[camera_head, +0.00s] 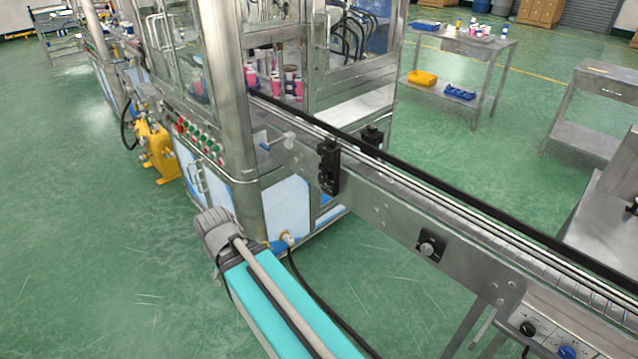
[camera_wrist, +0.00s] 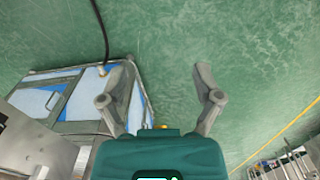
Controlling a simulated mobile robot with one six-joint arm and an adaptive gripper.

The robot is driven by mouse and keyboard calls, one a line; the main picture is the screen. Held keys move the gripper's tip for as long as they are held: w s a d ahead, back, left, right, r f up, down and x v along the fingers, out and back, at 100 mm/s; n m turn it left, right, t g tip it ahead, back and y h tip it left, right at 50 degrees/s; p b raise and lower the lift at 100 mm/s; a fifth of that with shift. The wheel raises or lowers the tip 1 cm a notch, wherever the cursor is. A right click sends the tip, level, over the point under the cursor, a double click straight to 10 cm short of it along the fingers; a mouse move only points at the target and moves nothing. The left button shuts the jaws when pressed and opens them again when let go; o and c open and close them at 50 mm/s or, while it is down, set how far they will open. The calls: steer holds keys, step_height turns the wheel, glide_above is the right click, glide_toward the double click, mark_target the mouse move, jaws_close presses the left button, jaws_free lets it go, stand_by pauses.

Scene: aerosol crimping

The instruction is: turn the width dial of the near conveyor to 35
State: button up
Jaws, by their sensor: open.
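The near conveyor (camera_head: 400,205) runs from the machine at the centre to the lower right in the head view. On its side are a silver knob on a black plate (camera_head: 428,248), a black dial (camera_head: 527,328) and a blue dial (camera_head: 567,352) on a panel at the lower right. I cannot tell which one sets the width, and no dial reading is legible. My gripper (camera_wrist: 162,82) shows in the wrist view with its two fingers spread and nothing between them, over the green floor. It does not show in the head view, and no dial shows in the wrist view.
A glass-walled machine (camera_head: 285,205) with coloured buttons stands behind my teal arm. Black sensor blocks (camera_head: 328,168) are fixed to the conveyor side. Steel tables (camera_head: 470,45) stand at the back right. The green floor (camera_head: 110,270) at the left is clear.

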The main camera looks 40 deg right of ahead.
steer(key=w+d+f+m+h+b, duration=0.3)
steer(key=w+d+f+b, duration=0.1)
steer(key=d, duration=0.4)
steer(key=m+t+h+b, duration=0.2)
steer(key=m+h+b, duration=1.1)
steer(key=h+b, duration=0.2)
glide_toward(321, 180)
steer(key=a, duration=0.4)
steer(key=shift+s+d+r, duration=0.1)
steer(key=shift+r, duration=0.1)
steer(key=d, duration=0.9)
steer(key=w+d, duration=0.1)
steer(key=d, duration=0.3)
steer(key=shift+w+d, duration=0.1)
steer(key=shift+d, duration=0.3)
